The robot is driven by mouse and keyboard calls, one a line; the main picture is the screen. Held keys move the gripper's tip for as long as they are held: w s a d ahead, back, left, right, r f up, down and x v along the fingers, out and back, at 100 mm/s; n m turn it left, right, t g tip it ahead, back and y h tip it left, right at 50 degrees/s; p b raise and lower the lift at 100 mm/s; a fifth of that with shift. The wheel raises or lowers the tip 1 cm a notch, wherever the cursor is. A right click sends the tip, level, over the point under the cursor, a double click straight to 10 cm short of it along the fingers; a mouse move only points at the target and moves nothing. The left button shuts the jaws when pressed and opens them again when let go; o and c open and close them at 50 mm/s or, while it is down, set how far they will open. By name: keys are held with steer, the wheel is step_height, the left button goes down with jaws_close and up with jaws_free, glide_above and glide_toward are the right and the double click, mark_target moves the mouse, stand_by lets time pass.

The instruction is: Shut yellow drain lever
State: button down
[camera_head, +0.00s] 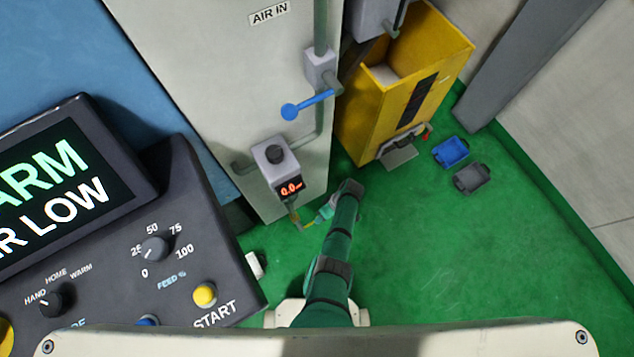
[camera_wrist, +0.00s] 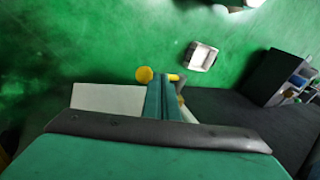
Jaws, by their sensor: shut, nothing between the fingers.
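The yellow drain lever shows in the wrist view as a round knob (camera_wrist: 144,74) left of my fingertips and a short rod right of them. In the head view only a small yellow bit of the lever (camera_head: 309,223) shows, below the grey regulator box with the red 0.0 readout (camera_head: 289,187). My gripper (camera_head: 320,216) is beside the lever there. In the wrist view my gripper (camera_wrist: 161,82) is shut, its teal fingers crossing in front of the lever's middle. I cannot tell whether they touch it.
A blue-handled lever (camera_head: 308,105) is higher on the pale cabinet (camera_head: 265,60). A yellow bin (camera_head: 385,110) stands to the right, with blue (camera_head: 451,152) and dark (camera_head: 471,178) trays on the green floor. A white tray (camera_wrist: 203,57) lies near the lever. Floor at right is clear.

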steer(key=shift+s+r, duration=0.1)
steer(key=shift+r, duration=0.8)
steer(key=w+d+r, duration=0.3)
steer(key=w+d, duration=0.1)
steer(key=d, duration=0.4)
steer(key=shift+d+r, duration=0.15)
steer(key=shift+d, duration=0.1)
steer(key=s+f+m+t+h, duration=0.1)
steer(key=s+f+t+h, duration=0.1)
steer(key=s+f, duration=0.3)
steer(key=s+a+r+m+t+h, duration=0.25)
steer(key=s+r+t+h, duration=0.2)
steer(key=s, duration=0.55)
steer(key=s+a+r+m+t, duration=0.1)
steer(key=s+a+r+t, duration=0.1)
steer(key=r, duration=1.3)
steer(key=s+a+r+m+t+y, duration=0.1)
steer(key=s+a+r+m+t, duration=0.1)
steer(key=r, duration=1.3)
steer(key=s+a+r+m+t, duration=0.1)
steer(key=s+a+r+t, duration=0.2)
steer(key=r, duration=1.2)
steer(key=s+t, duration=0.2)
steer(key=t, duration=0.2)
steer(key=shift+s+a+r, duration=0.2)
steer(key=shift+a+r, duration=0.15)
steer(key=shift+a, duration=0.05)
